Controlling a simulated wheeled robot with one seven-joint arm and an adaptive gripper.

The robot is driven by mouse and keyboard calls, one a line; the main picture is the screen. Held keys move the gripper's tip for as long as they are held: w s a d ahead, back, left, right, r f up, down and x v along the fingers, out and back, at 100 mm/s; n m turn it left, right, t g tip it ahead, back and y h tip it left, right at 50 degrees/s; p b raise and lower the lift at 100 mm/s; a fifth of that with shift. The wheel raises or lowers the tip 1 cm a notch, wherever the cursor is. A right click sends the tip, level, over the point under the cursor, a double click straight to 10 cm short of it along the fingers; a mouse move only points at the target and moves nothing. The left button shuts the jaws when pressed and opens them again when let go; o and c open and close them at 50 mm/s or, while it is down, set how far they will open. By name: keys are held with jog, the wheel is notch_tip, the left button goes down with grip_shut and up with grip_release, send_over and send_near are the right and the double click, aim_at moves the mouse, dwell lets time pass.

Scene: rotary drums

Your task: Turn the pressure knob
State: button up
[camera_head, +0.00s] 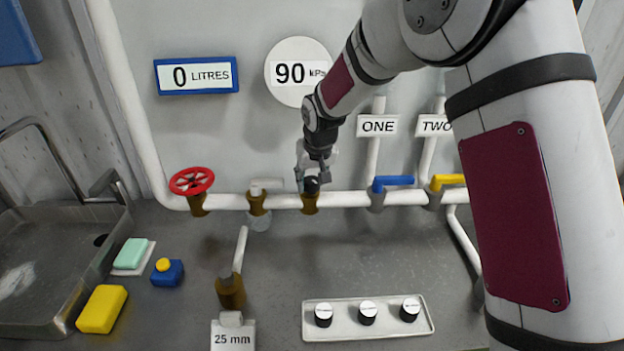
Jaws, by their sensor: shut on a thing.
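The pressure knob (312,185) is a small dark knob on top of a brass fitting (310,203) on the white horizontal pipe. My gripper (313,178) comes down from above and is shut on the knob, hiding much of it. The round white pressure gauge (290,73) on the wall behind reads 90 kPa. My arm covers part of the gauge's right edge.
A red valve wheel (192,181), a white-handled tap (266,185), a blue lever (392,182) and a yellow lever (446,181) line the pipe. A tray (345,333) with three knobs sits in front. The display (196,76) reads 0 LITRES. A sink (45,270) is left.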

dwell(0.3)
jog(key=o, duration=1.2)
jog(key=shift+c, duration=0.2)
jog(key=a+v, duration=0.1)
jog(key=v, duration=1)
jog(key=shift+s+d+r, duration=0.2)
jog(key=shift+d+r, duration=0.2)
jog(key=shift+d, duration=0.1)
